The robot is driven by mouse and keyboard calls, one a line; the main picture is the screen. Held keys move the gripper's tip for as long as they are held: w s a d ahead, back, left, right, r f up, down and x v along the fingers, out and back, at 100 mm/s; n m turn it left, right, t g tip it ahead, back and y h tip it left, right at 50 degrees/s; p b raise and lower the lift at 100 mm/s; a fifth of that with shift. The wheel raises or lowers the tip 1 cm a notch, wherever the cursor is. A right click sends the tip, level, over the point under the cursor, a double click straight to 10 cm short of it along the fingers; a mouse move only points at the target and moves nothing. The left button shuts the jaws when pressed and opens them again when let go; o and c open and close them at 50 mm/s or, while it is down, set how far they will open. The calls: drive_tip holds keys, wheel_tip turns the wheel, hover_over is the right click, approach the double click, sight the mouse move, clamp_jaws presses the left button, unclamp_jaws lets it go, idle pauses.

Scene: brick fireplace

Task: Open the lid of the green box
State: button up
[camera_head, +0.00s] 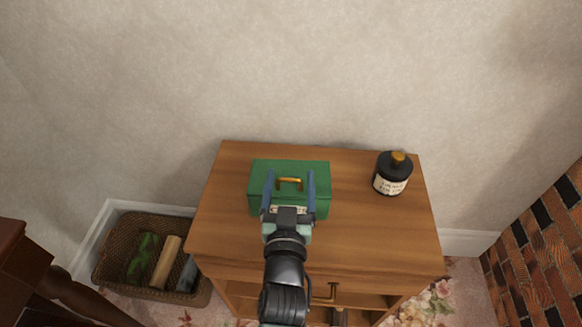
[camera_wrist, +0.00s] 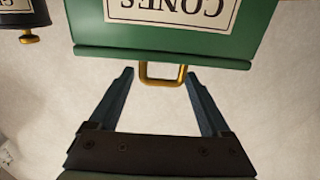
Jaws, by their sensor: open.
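The green box (camera_head: 258,178) stands on the wooden cabinet top (camera_head: 340,230), with a brass handle (camera_head: 290,182) on its lid. The lid looks closed. In the wrist view the green box (camera_wrist: 180,40) fills the top, with part of a label reading "CONES" upside down and the brass handle (camera_wrist: 161,78) below its edge. My gripper (camera_head: 290,176) is over the box, its two fingers apart on either side of the handle. In the wrist view my gripper (camera_wrist: 160,75) is open and empty, with the handle between the fingertips and no visible contact.
A dark bottle (camera_head: 391,175) with a brass-coloured cap stands on the cabinet, right of the box. A wicker basket (camera_head: 110,262) is on the floor at left. A plain wall (camera_head: 290,70) rises behind the cabinet. Brickwork (camera_head: 545,240) is at far right.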

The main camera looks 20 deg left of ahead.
sight(291, 168)
drive_tip(key=shift+x, duration=1.9)
drive_tip(key=shift+c, duration=0.2)
clamp_jaws()
